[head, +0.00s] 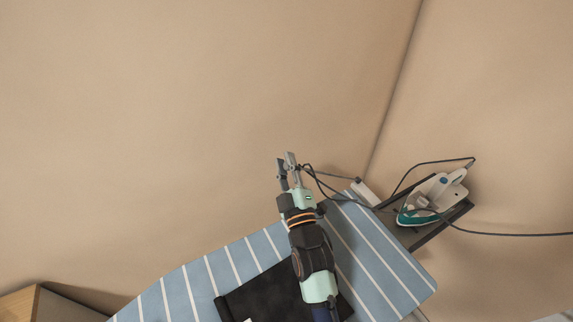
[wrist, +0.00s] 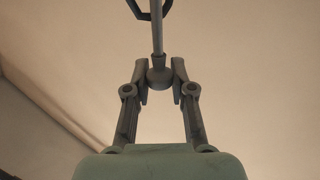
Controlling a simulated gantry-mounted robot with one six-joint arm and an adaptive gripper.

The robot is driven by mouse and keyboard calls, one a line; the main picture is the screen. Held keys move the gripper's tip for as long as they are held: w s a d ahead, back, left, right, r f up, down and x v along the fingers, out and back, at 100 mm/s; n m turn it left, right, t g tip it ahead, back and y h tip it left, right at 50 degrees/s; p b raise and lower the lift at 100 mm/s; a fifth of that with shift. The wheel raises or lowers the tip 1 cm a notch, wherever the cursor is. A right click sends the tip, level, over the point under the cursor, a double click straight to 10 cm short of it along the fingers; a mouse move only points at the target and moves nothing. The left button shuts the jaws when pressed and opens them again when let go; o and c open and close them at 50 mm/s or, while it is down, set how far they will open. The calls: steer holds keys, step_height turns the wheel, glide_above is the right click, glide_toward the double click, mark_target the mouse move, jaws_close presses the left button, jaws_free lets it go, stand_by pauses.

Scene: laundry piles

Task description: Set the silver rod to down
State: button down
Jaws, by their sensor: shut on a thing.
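The silver rod (wrist: 157,35) shows in the wrist view as a thin grey shaft running up from a rounded knob at its lower end. My gripper (wrist: 160,75) has its two fingers on either side of that knob and is shut on it. In the head view my gripper (head: 288,164) is raised past the far edge of the ironing board, in front of the beige wall. The rod cannot be clearly told from the fingers there. A dark hooked piece shows at the top of the wrist view, behind the shaft.
A blue striped ironing board (head: 208,272) lies below my arm, with a dark folded cloth (head: 262,298) on it. A white and teal iron (head: 432,199) sits on a dark rest at the right. Its dark cable (head: 510,234) loops close to my gripper. A wooden cabinet (head: 38,303) stands at lower left.

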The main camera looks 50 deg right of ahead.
steer(key=c, duration=1)
jaws_free()
steer(key=v, duration=1.2)
steer(key=shift+s+f, duration=0.1)
